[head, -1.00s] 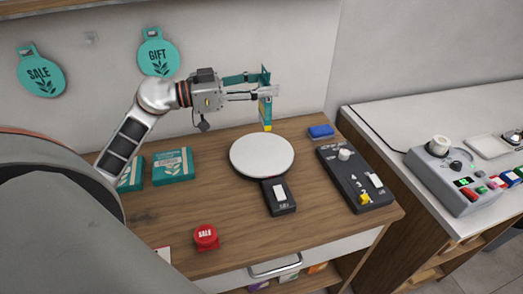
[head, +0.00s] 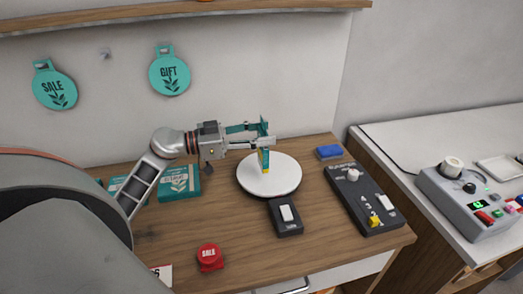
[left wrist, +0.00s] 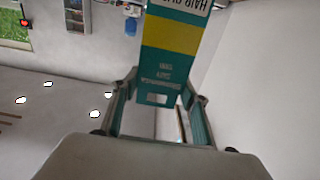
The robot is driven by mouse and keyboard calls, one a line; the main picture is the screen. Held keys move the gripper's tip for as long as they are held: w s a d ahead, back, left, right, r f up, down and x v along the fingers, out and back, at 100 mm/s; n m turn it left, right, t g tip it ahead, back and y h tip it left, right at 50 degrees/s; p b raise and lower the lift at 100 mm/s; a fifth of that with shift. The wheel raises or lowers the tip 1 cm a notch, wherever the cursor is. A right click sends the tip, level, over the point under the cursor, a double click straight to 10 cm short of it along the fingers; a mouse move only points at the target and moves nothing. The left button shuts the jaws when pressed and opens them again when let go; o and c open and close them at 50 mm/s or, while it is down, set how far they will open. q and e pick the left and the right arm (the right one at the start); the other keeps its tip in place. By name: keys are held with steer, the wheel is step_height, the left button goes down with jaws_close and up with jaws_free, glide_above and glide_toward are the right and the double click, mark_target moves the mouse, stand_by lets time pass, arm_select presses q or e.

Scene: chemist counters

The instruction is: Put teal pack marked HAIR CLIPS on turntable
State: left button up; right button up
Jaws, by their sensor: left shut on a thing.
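The teal pack (head: 264,159) has a yellow band and is held upright. In the left wrist view the pack (left wrist: 172,62) shows part of the lettering HAIR CLIPS at the top edge. My left gripper (head: 264,142) is shut on it. The turntable (head: 284,183) is a round white disc on the wooden counter. The pack's lower end shows in front of the middle of the disc; I cannot tell whether it touches. My right gripper is not in view.
A black switch box (head: 287,216) adjoins the turntable's front. A black control panel (head: 362,199) and a blue block (head: 329,152) are to the right. Teal boxes (head: 179,183) lie to the left, below my arm.

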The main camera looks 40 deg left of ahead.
mark_target(260, 149)
arm_select(q)
steer(key=shift+f+b, duration=0.35)
steer(key=shift+f, duration=2.1)
steer(key=shift+f, duration=0.1)
steer(key=o, duration=1.1)
steer(key=shift+c, duration=0.2)
steer(key=shift+s, duration=0.1)
steer(key=b+v, duration=0.1)
steer(key=v, duration=1.1)
